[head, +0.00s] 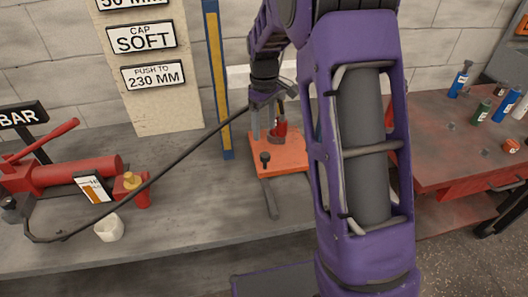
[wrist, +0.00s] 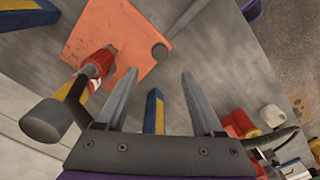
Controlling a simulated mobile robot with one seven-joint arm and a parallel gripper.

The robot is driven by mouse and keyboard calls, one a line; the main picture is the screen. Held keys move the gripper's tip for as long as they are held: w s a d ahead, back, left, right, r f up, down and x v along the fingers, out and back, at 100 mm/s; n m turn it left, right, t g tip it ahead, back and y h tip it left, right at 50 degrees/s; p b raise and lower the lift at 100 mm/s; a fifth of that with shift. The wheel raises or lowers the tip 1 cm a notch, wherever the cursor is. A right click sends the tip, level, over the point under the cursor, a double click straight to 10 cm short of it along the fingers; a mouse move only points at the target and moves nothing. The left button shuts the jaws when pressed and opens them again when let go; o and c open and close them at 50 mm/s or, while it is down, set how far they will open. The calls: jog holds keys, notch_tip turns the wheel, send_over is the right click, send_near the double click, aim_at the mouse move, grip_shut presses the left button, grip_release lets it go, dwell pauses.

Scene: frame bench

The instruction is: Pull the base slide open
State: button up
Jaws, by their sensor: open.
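The base slide appears as a flat orange plate (head: 290,158) low on the bench, behind my arm. A black knob (head: 265,158) stands at its left front, and a dark grey bar (head: 269,202) reaches from the plate toward the bench front. In the wrist view the orange plate (wrist: 105,30) fills the upper left, with the round dark knob (wrist: 160,50) at its edge and the grey bar (wrist: 187,15) beyond. My gripper (wrist: 160,74) is open and empty, apart from the bar. In the head view my arm hides part of the plate.
A blue and yellow post (head: 219,80) stands left of the plate. A red cylinder (wrist: 98,65) is beside my left finger. The bench front is mostly clear.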

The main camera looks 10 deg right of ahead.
aim_at(264, 154)
notch_tip(264, 154, down, 10)
jog(key=shift+r+b, duration=0.15)
jog(key=shift+b, duration=0.35)
jog(key=shift+c, duration=0.3)
grip_shut()
dwell(0.9)
